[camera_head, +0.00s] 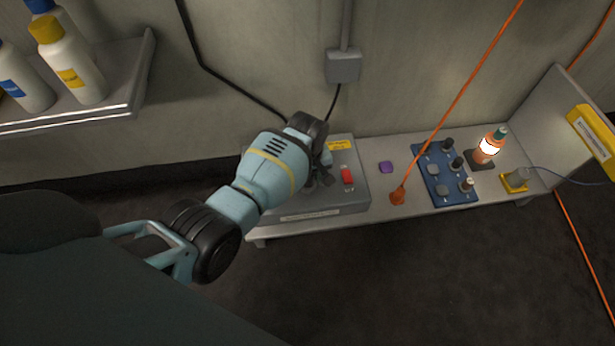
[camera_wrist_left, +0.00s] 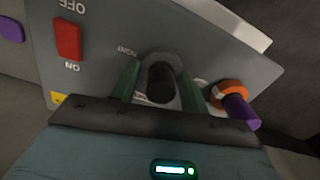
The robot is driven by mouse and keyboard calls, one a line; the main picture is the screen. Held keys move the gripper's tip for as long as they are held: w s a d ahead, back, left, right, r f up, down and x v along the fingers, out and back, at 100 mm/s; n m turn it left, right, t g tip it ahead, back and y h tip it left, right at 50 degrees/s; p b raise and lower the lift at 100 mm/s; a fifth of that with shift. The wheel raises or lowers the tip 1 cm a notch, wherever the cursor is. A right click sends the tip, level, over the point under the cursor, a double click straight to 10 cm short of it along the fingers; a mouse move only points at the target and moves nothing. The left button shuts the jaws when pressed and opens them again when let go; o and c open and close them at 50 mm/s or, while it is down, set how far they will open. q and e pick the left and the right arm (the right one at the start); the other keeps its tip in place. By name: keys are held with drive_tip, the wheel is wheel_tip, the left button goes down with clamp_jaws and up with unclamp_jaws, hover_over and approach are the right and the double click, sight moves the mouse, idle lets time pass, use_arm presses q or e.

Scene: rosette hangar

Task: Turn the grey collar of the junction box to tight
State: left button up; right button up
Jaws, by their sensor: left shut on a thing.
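The junction box (camera_head: 352,208) is a grey box on a low bench, with a red switch (camera_head: 347,175) and a yellow label on its top. My left gripper (camera_head: 322,172) reaches down over the box, and its arm covers much of the box's left side. In the left wrist view, the gripper's two green fingers (camera_wrist_left: 160,82) are shut on the grey collar (camera_wrist_left: 159,62), one on each side. The word "TIGHT" shows partly beside the collar. The red switch (camera_wrist_left: 68,39) sits between "OFF" and "ON". My right gripper is not in view.
An orange connector with a purple end (camera_wrist_left: 235,100) stands close beside the right finger. On the bench (camera_head: 410,205) are a purple block (camera_head: 386,167), an orange cord's end, a blue panel (camera_head: 434,181) and an orange bottle (camera_head: 488,149). A shelf with bottles (camera_head: 72,65) is at upper left.

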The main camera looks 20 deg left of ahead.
use_arm(q)
drive_tip(key=shift+m+p, duration=0.35)
drive_tip(key=shift+m, duration=0.35)
drive_tip(key=shift+r+m+p, duration=0.1)
drive_tip(key=shift+m+p, duration=0.35)
drive_tip(key=shift+m, duration=0.65)
drive_tip(key=m+p, duration=0.1)
drive_tip(key=m, duration=0.4)
drive_tip(key=shift+d+m, duration=0.15)
drive_tip(key=shift+m, duration=0.15)
drive_tip(key=m, duration=0.3)
drive_tip(key=shift+m, duration=0.3)
drive_tip(key=m, duration=0.4)
drive_tip(key=shift+d, duration=0.1)
drive_tip(key=shift+m, duration=0.7)
